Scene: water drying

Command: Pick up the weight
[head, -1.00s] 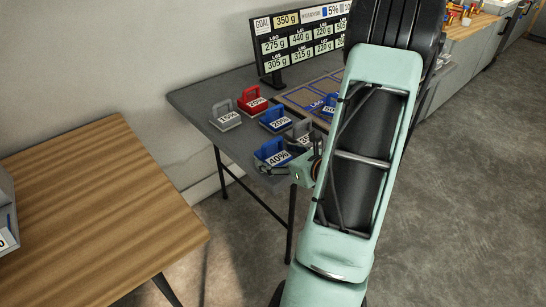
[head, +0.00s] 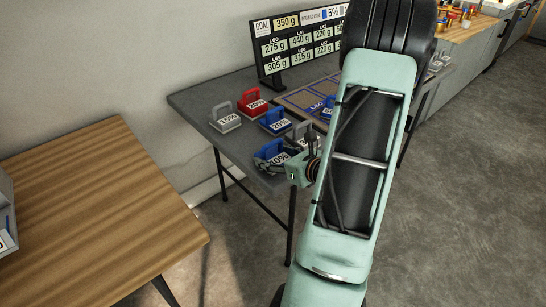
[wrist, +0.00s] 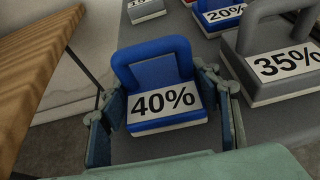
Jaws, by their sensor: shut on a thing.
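A blue weight with a handle and a 40% label (wrist: 160,84) stands near the front corner of the dark table. In the head view this blue weight (head: 268,153) is partly covered by my gripper. My gripper (wrist: 166,112) is shut on the blue weight, with one finger on each side of its body. In the head view my gripper (head: 281,163) is at the table's front edge. I cannot tell whether the weight's base touches the table.
A grey 35% weight (wrist: 270,50) stands close on the right. A blue 20% weight (head: 275,122), a red weight (head: 252,102) and a grey 15% weight (head: 225,119) stand behind. A display board (head: 300,45) is at the back. A wooden table (head: 95,205) is on the left.

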